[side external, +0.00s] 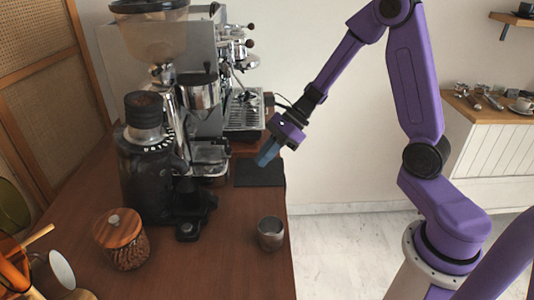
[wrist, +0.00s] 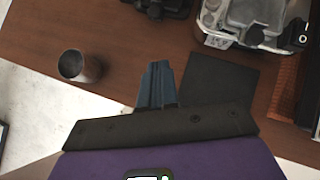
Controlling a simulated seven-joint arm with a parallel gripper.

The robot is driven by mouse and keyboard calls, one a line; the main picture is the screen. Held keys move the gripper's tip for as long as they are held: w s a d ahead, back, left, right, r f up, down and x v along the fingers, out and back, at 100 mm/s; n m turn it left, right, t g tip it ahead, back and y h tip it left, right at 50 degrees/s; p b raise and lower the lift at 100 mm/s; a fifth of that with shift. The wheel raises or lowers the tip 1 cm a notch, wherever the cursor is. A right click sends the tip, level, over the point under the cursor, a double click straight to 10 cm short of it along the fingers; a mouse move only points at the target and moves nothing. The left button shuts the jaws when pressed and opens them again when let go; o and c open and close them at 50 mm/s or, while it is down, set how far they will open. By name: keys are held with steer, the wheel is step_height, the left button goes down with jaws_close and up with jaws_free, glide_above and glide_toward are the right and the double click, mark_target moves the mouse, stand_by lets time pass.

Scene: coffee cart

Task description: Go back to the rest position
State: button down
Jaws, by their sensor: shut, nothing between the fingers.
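My gripper (side external: 266,158) is shut and empty, above the right edge of the wooden counter in the side external view. Its blue fingers are pressed together in the wrist view (wrist: 157,68). Below it lies a flat dark mat (side external: 260,172), which also shows to the right of the fingers in the wrist view (wrist: 218,82). A small grey metal cup (side external: 270,234) stands upright on the counter nearer the front, apart from my gripper. In the wrist view the cup (wrist: 80,66) is to the left of the fingers.
A black grinder (side external: 150,165), a taller hopper grinder (side external: 150,25) and an espresso machine (side external: 240,95) stand left of and behind my gripper. A lidded jar of beans (side external: 121,240) is at the front left. The space right of the counter is open floor (side external: 340,255).

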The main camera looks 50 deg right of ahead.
steer(key=s+a+r+n+g+h, duration=0.2)
steer(key=s+a+n+g, duration=0.1)
steer(key=s+n, duration=0.5)
steer(key=s+a+r+n+g+h, duration=0.1)
steer(key=s+a+n+g, duration=0.15)
steer(key=s+n, duration=0.6)
steer(key=s+d+r+n+t+h, duration=0.2)
steer(key=s+d+n+h, duration=0.3)
steer(key=s+n, duration=0.6)
steer(key=d+n, duration=0.1)
steer(key=n, duration=0.6)
steer(key=shift+t, duration=0.35)
steer(key=shift+a, duration=0.1)
